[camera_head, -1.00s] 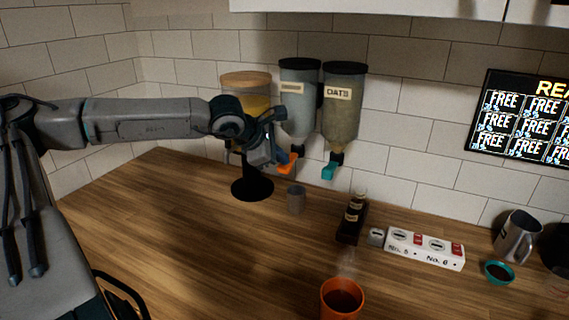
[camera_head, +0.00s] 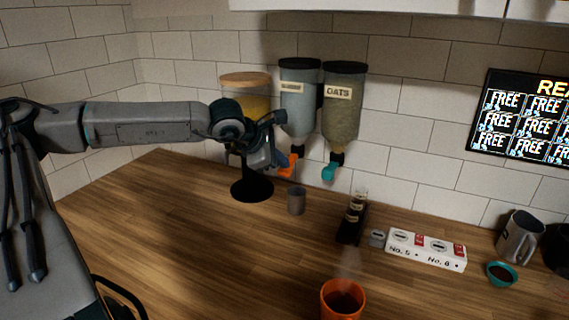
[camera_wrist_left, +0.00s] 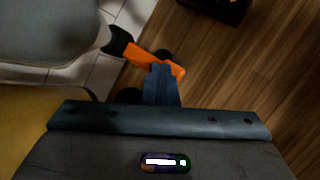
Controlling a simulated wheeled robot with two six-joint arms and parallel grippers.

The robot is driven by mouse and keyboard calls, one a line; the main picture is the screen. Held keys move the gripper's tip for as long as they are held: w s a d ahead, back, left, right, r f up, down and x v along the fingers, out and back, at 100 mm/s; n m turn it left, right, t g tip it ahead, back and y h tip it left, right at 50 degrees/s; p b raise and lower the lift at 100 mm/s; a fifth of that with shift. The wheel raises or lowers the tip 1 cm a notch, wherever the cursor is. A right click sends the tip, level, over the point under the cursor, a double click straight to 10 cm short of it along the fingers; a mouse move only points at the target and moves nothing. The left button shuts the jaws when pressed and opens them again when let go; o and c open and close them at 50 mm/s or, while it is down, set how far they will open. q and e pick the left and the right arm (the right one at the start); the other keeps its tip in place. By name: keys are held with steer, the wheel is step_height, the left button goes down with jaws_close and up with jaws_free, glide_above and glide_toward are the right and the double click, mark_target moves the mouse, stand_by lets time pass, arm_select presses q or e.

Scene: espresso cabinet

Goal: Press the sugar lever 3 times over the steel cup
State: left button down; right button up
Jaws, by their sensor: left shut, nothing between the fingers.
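The sugar dispenser (camera_head: 299,105) is the left one of two wall canisters, with a pale grey-blue body and a black lid. Its orange lever (camera_head: 290,164) sticks out below the canister. The small grey steel cup (camera_head: 296,203) stands upright on the counter just below the lever. My left gripper (camera_head: 281,162) is shut and empty, with its fingertips at the lever. In the left wrist view, the closed blue fingers (camera_wrist_left: 161,86) overlap the orange lever (camera_wrist_left: 134,54). Exact contact is hard to tell. The cup is not clearly visible there. My right gripper is out of view.
The oats dispenser (camera_head: 342,108) with a teal lever hangs close on the right. A wooden-lidded yellow dispenser (camera_head: 246,82) on a black base stands behind my gripper. A dark bottle (camera_head: 354,215), a white switch box (camera_head: 428,250) and an orange cup (camera_head: 342,300) stand to the right.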

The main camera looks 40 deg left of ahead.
mark_target(280, 172)
arm_select(q)
steer(key=shift+r+p, duration=0.6)
steer(key=shift+r, duration=1.05)
step_height(280, 172, up, 5)
steer(key=p, duration=0.3)
steer(key=shift+f, duration=0.1)
stand_by(0.5)
